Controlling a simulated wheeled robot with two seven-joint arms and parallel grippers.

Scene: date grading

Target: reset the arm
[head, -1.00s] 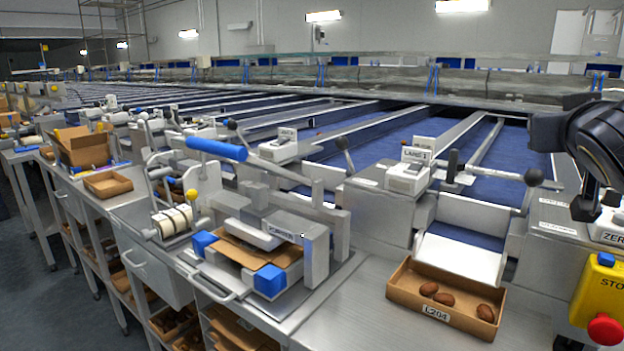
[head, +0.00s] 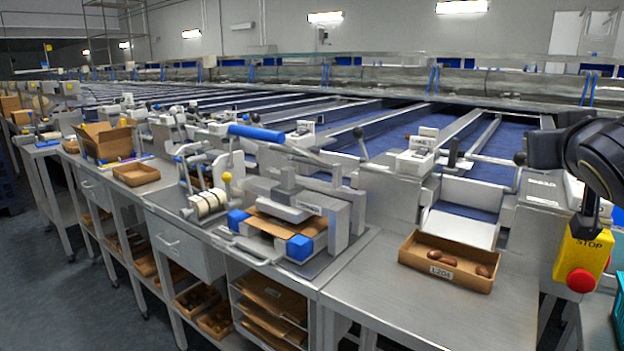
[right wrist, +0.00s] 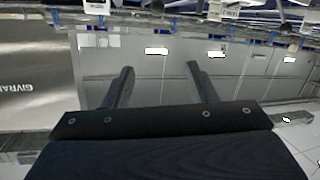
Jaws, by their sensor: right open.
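My right arm enters the head view at the right edge, above the yellow stop box; its fingertips do not show there. In the right wrist view my right gripper (right wrist: 162,85) is open, with its two dark fingers apart and nothing between them. My left gripper is not in view.
A cardboard tray labelled L204 (head: 418,258) holds several dates (head: 440,256) on the steel bench (head: 390,300). A press with a blue handle (head: 256,133) stands left of it. A yellow stop box with a red button (head: 580,280) is at the right. Bare bench lies before the tray.

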